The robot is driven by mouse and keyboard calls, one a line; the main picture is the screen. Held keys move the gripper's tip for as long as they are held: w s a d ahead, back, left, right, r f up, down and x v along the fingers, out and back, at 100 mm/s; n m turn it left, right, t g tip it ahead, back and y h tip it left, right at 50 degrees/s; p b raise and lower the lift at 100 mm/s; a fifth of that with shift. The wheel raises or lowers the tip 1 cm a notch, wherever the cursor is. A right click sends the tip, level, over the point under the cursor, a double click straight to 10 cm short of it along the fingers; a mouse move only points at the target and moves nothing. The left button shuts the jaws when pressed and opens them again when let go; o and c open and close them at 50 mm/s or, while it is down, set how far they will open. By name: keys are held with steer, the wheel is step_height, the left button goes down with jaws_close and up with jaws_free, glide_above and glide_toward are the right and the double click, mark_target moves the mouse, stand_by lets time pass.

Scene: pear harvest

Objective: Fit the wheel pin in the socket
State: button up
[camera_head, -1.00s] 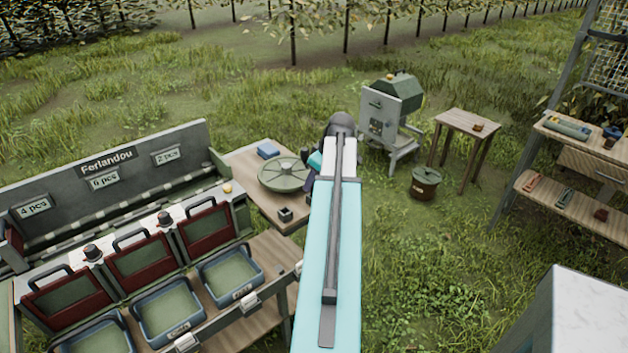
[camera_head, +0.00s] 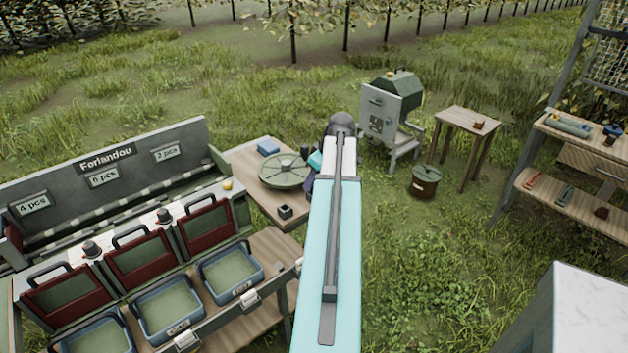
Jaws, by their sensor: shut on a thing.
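The round grey-green spoked wheel (camera_head: 284,171) lies flat on the small wooden table (camera_head: 250,155). A small dark block with a hollow top (camera_head: 285,211) stands on the table's near corner; I cannot tell whether it is the socket. My gripper (camera_head: 308,184) is at the wheel's right edge, small and mostly hidden behind my light-blue arm. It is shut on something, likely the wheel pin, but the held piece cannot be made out. Whether it touches the wheel cannot be told.
A blue block (camera_head: 268,148) lies behind the wheel. The sorting stand (camera_head: 110,150) with red gates and blue trays is at left. A grey-green machine (camera_head: 391,110), a lidded pot (camera_head: 425,182), a side table (camera_head: 468,120) and shelves (camera_head: 570,190) stand at right. Grass lies open between.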

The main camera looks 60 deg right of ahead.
steer(key=shift+f, duration=0.5)
stand_by(0.4)
steer(key=o, duration=1.6)
steer(key=shift+o, duration=0.2)
steer(key=shift+w+r, duration=0.1)
steer(key=shift+r, duration=0.1)
steer(key=shift+r+p, duration=1.5)
steer(key=shift+r, duration=1.35)
steer(key=shift+f, duration=0.1)
